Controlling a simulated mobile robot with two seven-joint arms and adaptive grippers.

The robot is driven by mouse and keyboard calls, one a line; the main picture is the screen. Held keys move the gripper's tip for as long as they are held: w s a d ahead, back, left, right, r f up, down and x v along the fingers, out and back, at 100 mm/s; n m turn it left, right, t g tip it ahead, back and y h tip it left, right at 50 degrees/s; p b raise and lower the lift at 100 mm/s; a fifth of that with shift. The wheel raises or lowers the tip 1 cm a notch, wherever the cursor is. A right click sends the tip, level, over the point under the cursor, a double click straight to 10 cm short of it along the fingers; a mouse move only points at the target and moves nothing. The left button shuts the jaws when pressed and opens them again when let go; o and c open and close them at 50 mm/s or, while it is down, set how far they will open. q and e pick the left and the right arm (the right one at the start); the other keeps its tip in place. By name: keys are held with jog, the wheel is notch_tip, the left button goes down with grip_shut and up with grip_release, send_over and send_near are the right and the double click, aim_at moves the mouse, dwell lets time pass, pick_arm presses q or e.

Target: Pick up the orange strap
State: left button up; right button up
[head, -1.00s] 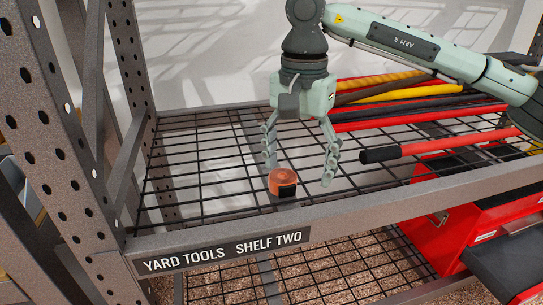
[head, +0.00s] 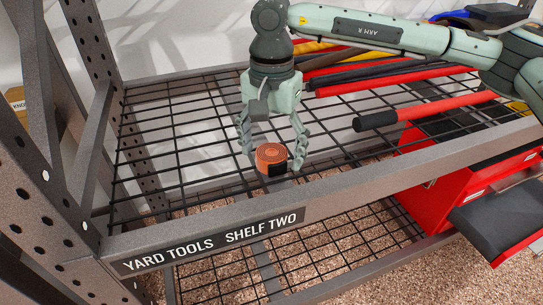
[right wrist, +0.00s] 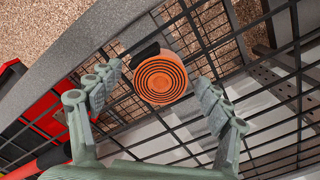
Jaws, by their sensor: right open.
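The orange strap (head: 271,157) is a coiled roll with a black end, lying on the wire shelf (head: 190,170) near its front rail. It also shows in the right wrist view (right wrist: 160,78), just beyond the fingertips. My right gripper (head: 274,163) is open above and behind the strap, with one finger to each side of it in the head view. In the right wrist view the open fingers (right wrist: 157,78) frame the strap, with a gap on both sides. The strap is not gripped. My left gripper is not in view.
The front rail (head: 330,190) with its shelf label (head: 212,240) runs just in front of the strap. Long handled tools (head: 400,77) lie at the back right, one red with a black grip (head: 375,121). A red toolchest (head: 440,180) stands below right. The left shelf area is clear.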

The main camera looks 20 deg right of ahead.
jog(key=c, duration=1.3)
